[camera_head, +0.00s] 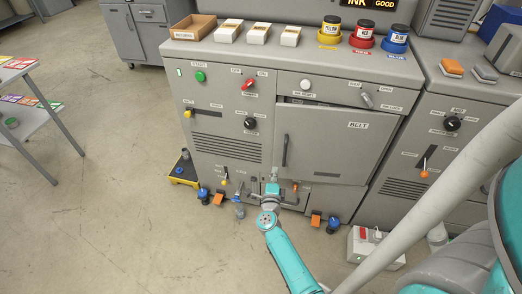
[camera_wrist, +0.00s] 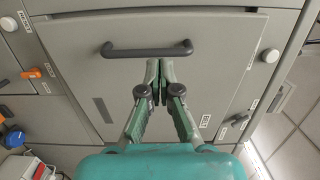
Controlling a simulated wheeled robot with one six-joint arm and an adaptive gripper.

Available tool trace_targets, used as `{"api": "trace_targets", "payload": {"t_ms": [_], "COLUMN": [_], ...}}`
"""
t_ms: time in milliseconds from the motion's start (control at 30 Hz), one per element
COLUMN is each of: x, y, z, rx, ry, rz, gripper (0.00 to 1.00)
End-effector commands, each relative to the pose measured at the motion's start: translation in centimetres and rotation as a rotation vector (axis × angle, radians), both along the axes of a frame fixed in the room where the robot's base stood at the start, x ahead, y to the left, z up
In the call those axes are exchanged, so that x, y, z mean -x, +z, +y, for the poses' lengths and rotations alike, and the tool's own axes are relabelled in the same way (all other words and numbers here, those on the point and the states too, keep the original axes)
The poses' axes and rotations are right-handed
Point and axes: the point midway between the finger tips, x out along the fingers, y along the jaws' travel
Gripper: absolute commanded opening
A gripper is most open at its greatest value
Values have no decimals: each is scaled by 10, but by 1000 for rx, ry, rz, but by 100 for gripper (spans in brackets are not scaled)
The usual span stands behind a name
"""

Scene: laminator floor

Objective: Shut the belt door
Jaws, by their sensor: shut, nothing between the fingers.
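The belt door (camera_head: 335,138) is a grey panel with a BELT label on the front of the grey machine. A dark gap shows along its top edge, so it looks slightly ajar. Its dark bar handle (camera_head: 285,151) is upright near the door's left edge. In the wrist view the door (camera_wrist: 215,60) fills the middle, with the handle (camera_wrist: 150,48) across the upper part. My gripper (camera_head: 274,172) is low by the door's left side. In the wrist view my gripper (camera_wrist: 160,64) is shut and empty, its tips just below the handle; contact cannot be told.
Knobs and switches, such as a green button (camera_head: 200,76) and a black dial (camera_head: 250,122), surround the door. Ink pots (camera_head: 330,32) and boxes stand on top. Blue and orange pedals (camera_head: 332,223) and a grey box (camera_head: 372,248) sit below.

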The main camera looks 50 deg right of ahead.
Motion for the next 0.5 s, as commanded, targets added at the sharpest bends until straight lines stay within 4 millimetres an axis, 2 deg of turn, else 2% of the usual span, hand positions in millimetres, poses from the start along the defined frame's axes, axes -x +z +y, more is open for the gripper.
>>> {"api": "trace_targets", "payload": {"t_ms": [167,500], "x": [-3,-32], "y": [2,2], "z": [-11,-61], "rx": [-5,-5], "ry": [-3,-3], "rz": [-15,-12], "gripper": [0,0]}}
